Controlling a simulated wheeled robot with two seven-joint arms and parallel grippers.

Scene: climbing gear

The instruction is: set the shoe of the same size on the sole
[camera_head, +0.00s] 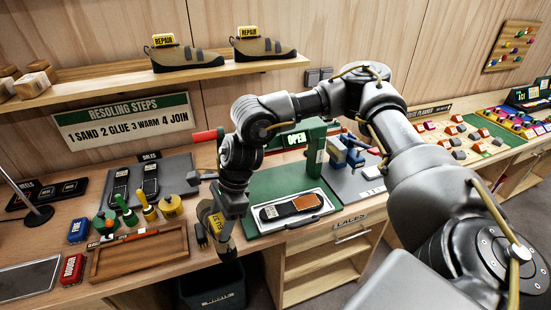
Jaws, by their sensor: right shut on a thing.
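My right gripper (226,208) hangs pointing down over the front of the bench, left of the green press. It is shut on a dark shoe (225,246) with a yellow label, which is tilted with one end down; the label's size is too small to read surely. The sole (291,207), black with an orange-brown part, lies on a white tray (262,225) in the green press (262,184), to the right of the held shoe and apart from it. My left gripper is not in view.
Two shoes with yellow REPAIR tags (187,59) stand on the upper shelf. Left of the gripper are a wooden tray (139,254), several bottles, and a dark mat with two soles (150,183). An OPEN sign (286,141) and the red press handle (207,135) stand near my arm.

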